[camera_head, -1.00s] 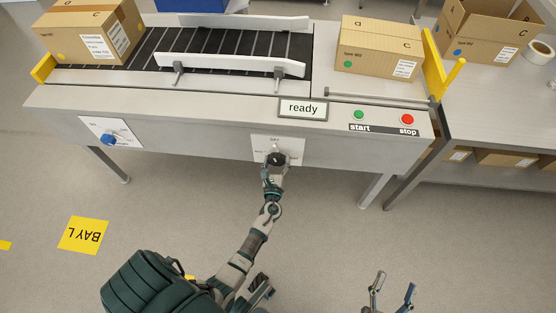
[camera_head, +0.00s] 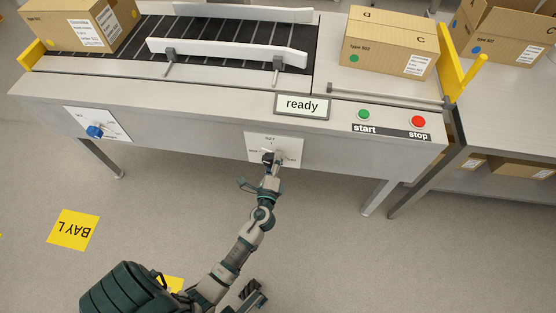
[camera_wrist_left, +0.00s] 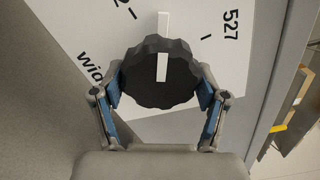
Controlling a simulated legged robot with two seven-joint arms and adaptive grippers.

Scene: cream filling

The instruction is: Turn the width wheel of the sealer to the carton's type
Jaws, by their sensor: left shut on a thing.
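The width wheel (camera_wrist_left: 185,82) is a black scalloped knob with a white pointer bar, on a white dial plate (camera_wrist_left: 235,70) on the sealer's front. In the wrist view the pointer aims upward, between a tick at upper left and the tick beside "527". My left gripper (camera_wrist_left: 160,95) is shut on the wheel, one blue-padded finger at each side. In the head view my left gripper (camera_head: 270,165) largely covers the wheel. One carton (camera_head: 75,22) with a yellow dot is at the belt's left end; its type print is too small to read surely. My right gripper is out of view.
A second carton (camera_head: 390,47), with a green dot, stands at the sealer's right end. A blue knob (camera_head: 95,132) is on the front's left side. A sign reads "ready" (camera_head: 302,104). Green start (camera_head: 364,114) and red stop (camera_head: 418,121) buttons are at right.

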